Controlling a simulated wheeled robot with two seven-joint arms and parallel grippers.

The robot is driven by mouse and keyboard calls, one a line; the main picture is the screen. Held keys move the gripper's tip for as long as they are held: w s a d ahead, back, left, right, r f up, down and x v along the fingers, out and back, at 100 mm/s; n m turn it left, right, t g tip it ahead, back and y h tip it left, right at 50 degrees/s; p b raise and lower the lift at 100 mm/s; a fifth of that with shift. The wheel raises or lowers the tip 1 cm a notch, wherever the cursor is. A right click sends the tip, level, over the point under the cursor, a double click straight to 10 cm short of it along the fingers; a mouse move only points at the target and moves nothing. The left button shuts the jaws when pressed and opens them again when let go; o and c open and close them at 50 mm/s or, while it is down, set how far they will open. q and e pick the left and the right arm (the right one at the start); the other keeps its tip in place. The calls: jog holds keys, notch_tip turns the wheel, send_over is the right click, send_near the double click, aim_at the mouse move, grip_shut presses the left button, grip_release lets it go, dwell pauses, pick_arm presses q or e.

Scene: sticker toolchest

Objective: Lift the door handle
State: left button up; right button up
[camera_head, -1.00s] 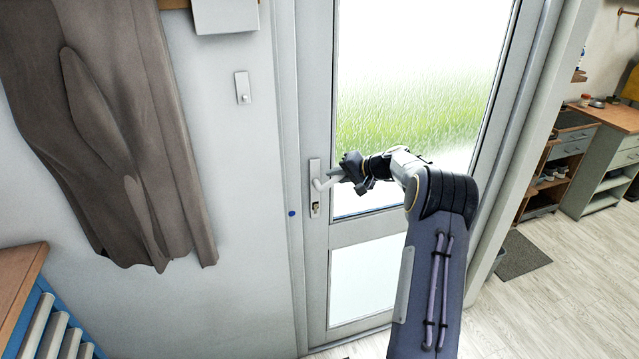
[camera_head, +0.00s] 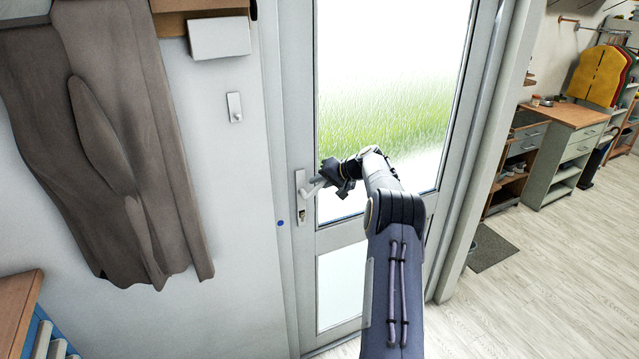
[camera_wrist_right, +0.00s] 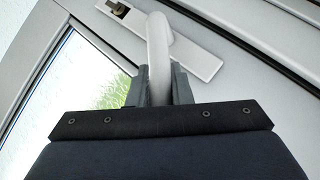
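The door handle (camera_head: 311,188) is a pale grey lever on a narrow upright plate at the left edge of the glazed door (camera_head: 299,240). In the head view the lever tilts up to the right from its pivot. My right gripper (camera_head: 328,178) is at the lever's free end. In the right wrist view the lever (camera_wrist_right: 158,60) runs down between the two dark fingers of the gripper (camera_wrist_right: 158,85), which sit close against it on both sides. The lever's tip is hidden behind the gripper body. My left gripper is not in view.
A grey-brown cloth (camera_head: 110,150) hangs on the wall to the left. A small white wall plate (camera_head: 234,107) is beside the door. Wooden-topped cabinets (camera_head: 566,115) and a dark mat (camera_head: 490,248) are at the right, with open floor in front.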

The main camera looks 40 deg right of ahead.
jog(key=o, duration=0.4)
jog(key=b+v, duration=0.2)
jog(key=v, duration=0.6)
dwell(0.4)
